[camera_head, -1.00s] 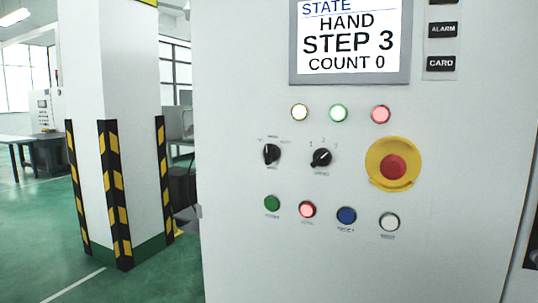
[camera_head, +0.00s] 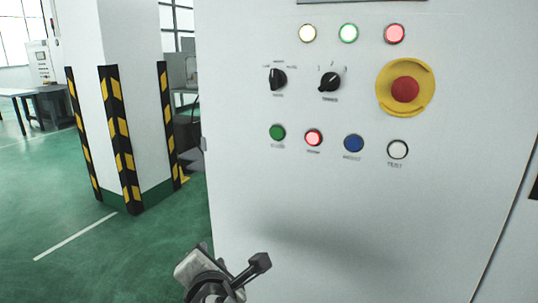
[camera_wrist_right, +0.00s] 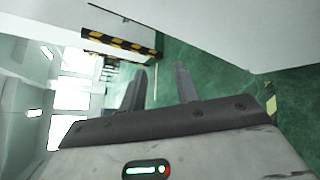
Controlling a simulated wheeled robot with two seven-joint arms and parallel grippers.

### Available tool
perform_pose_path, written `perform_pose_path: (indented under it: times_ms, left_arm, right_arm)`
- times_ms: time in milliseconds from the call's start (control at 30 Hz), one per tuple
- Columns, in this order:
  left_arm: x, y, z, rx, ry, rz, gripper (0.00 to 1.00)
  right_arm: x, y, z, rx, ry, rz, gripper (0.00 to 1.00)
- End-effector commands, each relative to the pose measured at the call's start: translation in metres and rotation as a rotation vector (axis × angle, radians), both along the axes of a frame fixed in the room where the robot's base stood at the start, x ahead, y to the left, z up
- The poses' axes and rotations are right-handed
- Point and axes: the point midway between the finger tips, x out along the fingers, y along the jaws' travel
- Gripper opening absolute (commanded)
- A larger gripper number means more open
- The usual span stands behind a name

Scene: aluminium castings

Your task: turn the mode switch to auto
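The mode switch (camera_head: 277,79) is a black rotary knob, the left of two on the white cabinet front in the head view. Its pointer stands roughly upright; the small labels around it are too blurred to read surely. My right gripper (camera_head: 232,262) is at the bottom of the head view, well below the switch and apart from the panel. In the right wrist view the fingers of the right gripper (camera_wrist_right: 160,70) stand apart with nothing between them. The switch is not seen in the wrist view. My left gripper is not in view.
A second knob (camera_head: 330,82) is right of the switch, with a red emergency stop (camera_head: 405,90) beyond it. Lamps run above, and green (camera_head: 277,132), red, blue and white buttons below. A striped pillar (camera_head: 125,130) stands left; the green floor between is clear.

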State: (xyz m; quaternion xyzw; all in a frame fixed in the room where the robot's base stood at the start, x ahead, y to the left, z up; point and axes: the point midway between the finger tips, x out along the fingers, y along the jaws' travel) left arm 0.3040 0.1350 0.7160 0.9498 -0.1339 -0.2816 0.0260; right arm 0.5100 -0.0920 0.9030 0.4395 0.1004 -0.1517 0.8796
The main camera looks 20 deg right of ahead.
Motion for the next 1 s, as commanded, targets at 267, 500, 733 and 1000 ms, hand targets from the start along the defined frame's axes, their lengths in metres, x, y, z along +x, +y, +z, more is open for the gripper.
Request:
perform_pose_path:
  times_ms: [267,500,733,1000]
  left_arm:
    - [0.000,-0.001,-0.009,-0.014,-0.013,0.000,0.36]
    - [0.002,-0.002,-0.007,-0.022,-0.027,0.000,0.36]
    - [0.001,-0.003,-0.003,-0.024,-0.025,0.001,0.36]
    - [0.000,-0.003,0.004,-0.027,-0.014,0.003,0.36]
  right_arm:
    - [-0.005,-0.019,0.183,-0.892,-0.160,-0.348,0.32]
    - [-0.043,-0.027,0.247,-1.128,-0.124,-0.616,0.32]
    - [-0.036,-0.041,0.261,-1.149,-0.112,-0.646,0.32]
    - [-0.003,-0.081,0.285,-1.150,-0.112,-0.648,0.32]
